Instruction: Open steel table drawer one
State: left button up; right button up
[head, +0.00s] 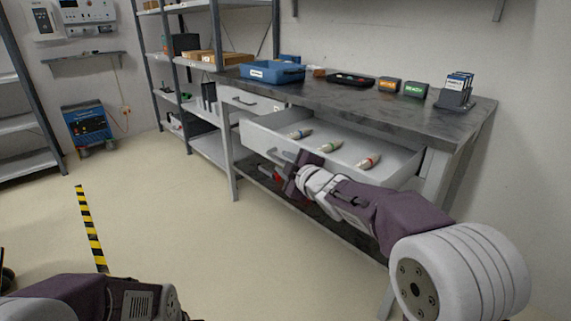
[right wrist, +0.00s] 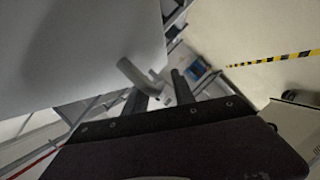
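The steel table (head: 400,112) has two white drawers under its dark top. The right drawer (head: 280,139) is pulled well out, and three small pale items with coloured bands lie inside it. The left drawer (head: 242,97) looks shut. My right gripper (head: 287,165) is at the front of the open drawer, by its handle. In the right wrist view, the two dark fingers (right wrist: 160,92) stand apart, with the grey handle (right wrist: 133,73) at and partly between them. The fingers do not look closed on it. My left arm shows at the bottom left; its gripper is out of view.
A blue bin (head: 272,72), a dark tray (head: 350,80), small labelled boxes (head: 388,85) and a card holder (head: 456,92) stand on the tabletop. Shelving (head: 190,60) stands behind the table's left end.

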jog(key=p+v, duration=0.2)
jog(key=v, duration=0.7)
jog(key=shift+p, duration=0.35)
